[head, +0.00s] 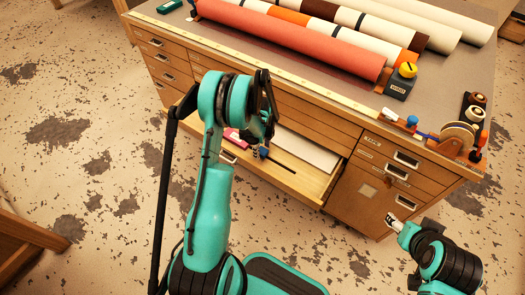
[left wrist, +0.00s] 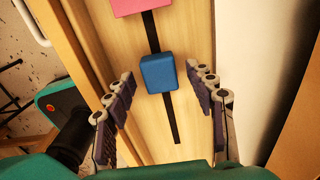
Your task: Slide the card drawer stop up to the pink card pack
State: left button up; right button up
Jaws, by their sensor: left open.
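The card drawer stop is a blue block (left wrist: 158,73) on a black rail (left wrist: 168,118) in the open wooden drawer (head: 305,182). The pink card pack (left wrist: 132,6) lies farther up along the rail, with a gap between them; part of the pack also shows in the head view (head: 235,139). My left gripper (left wrist: 160,78) is open, its fingers on either side of the blue stop in the picture. I see no finger contact with it. In the head view my left arm hides part of the drawer. My right gripper (head: 394,222) is at the lower right, away from the drawer.
A white slab (head: 306,151) lies in the drawer beside the rail. The cabinet top (head: 445,80) holds several rolls, including a coral one (head: 290,40), a yellow-knobbed dark box (head: 401,82) and a tape dispenser (head: 458,138). The drawer's walls border the space around the stop.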

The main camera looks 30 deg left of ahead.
aim_at(253, 144)
pick_arm(q)
jog(key=shift+f, duration=0.2)
grip_shut()
jog(key=shift+w+a, duration=0.15)
jog(key=shift+a, duration=2.1)
grip_release()
jog(key=shift+r, duration=0.1)
notch_tip(253, 144, up, 12)
